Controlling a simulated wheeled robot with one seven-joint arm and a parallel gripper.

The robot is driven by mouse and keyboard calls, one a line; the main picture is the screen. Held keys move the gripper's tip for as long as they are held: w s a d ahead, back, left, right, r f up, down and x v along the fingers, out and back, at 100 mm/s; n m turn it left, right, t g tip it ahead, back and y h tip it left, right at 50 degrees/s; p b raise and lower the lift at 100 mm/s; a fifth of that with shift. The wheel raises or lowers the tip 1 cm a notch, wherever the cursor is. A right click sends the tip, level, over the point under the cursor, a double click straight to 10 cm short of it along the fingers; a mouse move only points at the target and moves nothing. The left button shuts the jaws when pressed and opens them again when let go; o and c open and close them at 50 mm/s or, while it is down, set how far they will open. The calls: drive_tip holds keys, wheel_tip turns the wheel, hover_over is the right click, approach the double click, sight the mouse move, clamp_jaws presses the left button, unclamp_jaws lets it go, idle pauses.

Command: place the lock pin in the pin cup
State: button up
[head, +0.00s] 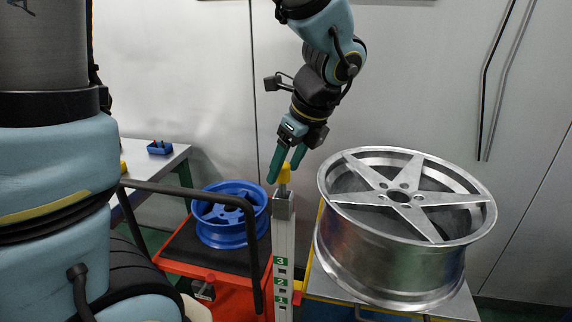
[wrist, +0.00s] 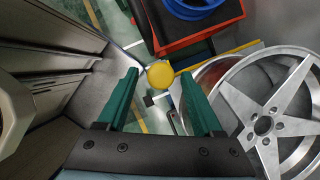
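The lock pin has a yellow knob (head: 284,174) and stands upright in the top of a grey post with green number labels. In the wrist view the round yellow knob (wrist: 160,74) shows between the fingertips, with a gap to the right finger. My gripper (head: 284,172) points down at the post top, its two green fingers open on either side of the knob. It holds nothing that I can see. I cannot make out a pin cup for certain; a small blue container (head: 159,148) sits on the table at the left.
A large silver wheel (head: 400,210) lies on a stand right of the post (head: 284,240). A blue wheel (head: 228,215) lies on a red cart (head: 180,268) with a black handle, left of the post. The pale table (head: 150,170) is behind at the left.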

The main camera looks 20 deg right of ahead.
drive_tip(key=shift+r, duration=0.1)
drive_tip(key=v, duration=1.2)
drive_tip(key=w+a+f+n+g+h, duration=0.1)
drive_tip(key=w+a+f+n, duration=0.2)
drive_tip(key=a+f+n, duration=0.6)
drive_tip(key=w+a+f+n+g+h, duration=0.1)
drive_tip(key=w+a+f+n, duration=0.3)
drive_tip(key=a+f+n, duration=0.5)
drive_tip(key=shift+a+n+h, duration=0.4)
drive_tip(key=shift+a+n, duration=2.4)
drive_tip(key=shift+n, duration=2.3)
